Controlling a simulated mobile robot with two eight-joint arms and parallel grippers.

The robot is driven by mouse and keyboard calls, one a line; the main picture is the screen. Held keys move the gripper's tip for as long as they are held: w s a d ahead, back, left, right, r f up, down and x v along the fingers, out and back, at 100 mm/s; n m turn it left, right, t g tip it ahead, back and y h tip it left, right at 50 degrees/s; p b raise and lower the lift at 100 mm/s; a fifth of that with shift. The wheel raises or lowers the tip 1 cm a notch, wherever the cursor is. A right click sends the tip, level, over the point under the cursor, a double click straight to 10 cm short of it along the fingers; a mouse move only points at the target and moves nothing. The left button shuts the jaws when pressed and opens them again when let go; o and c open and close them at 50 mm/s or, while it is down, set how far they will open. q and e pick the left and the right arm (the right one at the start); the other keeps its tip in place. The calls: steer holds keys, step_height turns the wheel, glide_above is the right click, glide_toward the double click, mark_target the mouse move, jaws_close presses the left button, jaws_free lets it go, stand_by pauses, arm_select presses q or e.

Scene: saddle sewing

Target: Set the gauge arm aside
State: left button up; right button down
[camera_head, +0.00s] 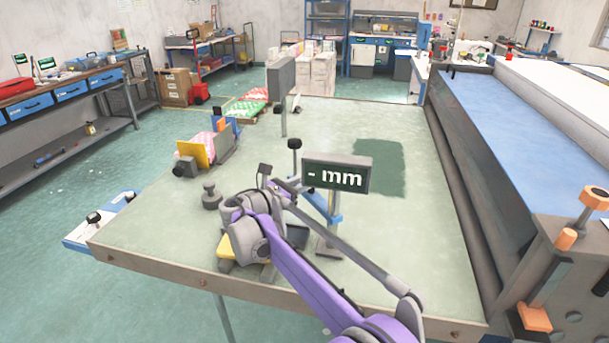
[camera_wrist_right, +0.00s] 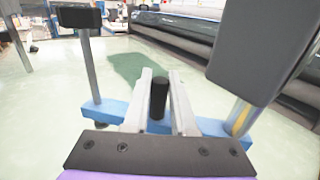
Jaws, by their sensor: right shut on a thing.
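The gauge arm is a blue bar with a dark upright grip; the bar (camera_head: 322,207) shows partly in the head view, beside the "- mm" display. In the right wrist view the blue bar (camera_wrist_right: 210,127) lies across the picture, with a black-topped post at its left end. My right gripper (camera_head: 288,186) is shut on the dark grip (camera_wrist_right: 158,97), which stands between its two fingers (camera_wrist_right: 159,100). The gripper and my purple arm hide part of the bar in the head view. Whether the bar touches the table is unclear. My left gripper is not in view.
The "- mm" display (camera_head: 337,175) stands on a post close to the right of my gripper. A grey weight (camera_head: 211,196) stands to the left. A pink and yellow item (camera_head: 195,151) lies near the table's left edge. A long roller machine (camera_head: 490,160) borders the right. The table's right front is mostly clear.

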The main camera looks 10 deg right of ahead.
steer(key=d+m+g+h+p, duration=0.1)
steer(key=d+m+g, duration=0.1)
steer(key=d, duration=0.5)
steer(key=shift+s+d+m+g+h, duration=0.2)
steer(key=shift+d+m+g+h, duration=0.15)
steer(key=shift+g, duration=0.55)
steer(key=shift+d, duration=0.1)
steer(key=c, duration=0.7)
jaws_free()
steer(key=shift+s, duration=0.15)
steer(key=shift+c, duration=0.2)
